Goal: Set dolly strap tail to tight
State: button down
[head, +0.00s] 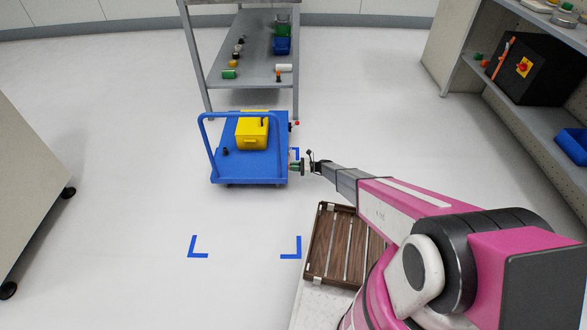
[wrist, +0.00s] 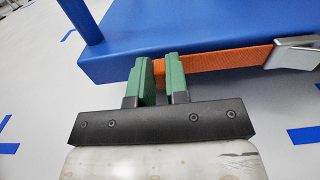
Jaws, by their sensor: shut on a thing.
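The blue dolly (head: 221,165) stands on the floor ahead, carrying a yellow box (head: 252,132). In the wrist view the dolly's blue edge (wrist: 200,45) fills the top. An orange strap tail (wrist: 225,60) runs along that edge from a silver buckle (wrist: 295,52) at the right to my gripper. My gripper (wrist: 160,70) has its green fingers close together at the left end of the strap tail, shut on it. In the head view my gripper (head: 297,167) is at the dolly's right side, and the strap is too small to make out there.
A grey shelf cart (head: 250,83) with small parts stands behind the dolly. Blue corner marks (head: 292,250) lie on the floor in front. A wooden slatted tray (head: 330,245) is near my arm. Open floor lies to the left (head: 130,200).

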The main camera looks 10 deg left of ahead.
jog(key=shift+s+d, duration=0.1)
jog(key=shift+s, duration=0.15)
jog(key=c, duration=1.1)
grip_release()
jog(key=v, duration=1)
jog(key=shift+w+d, duration=0.15)
jog(key=shift+d, duration=0.2)
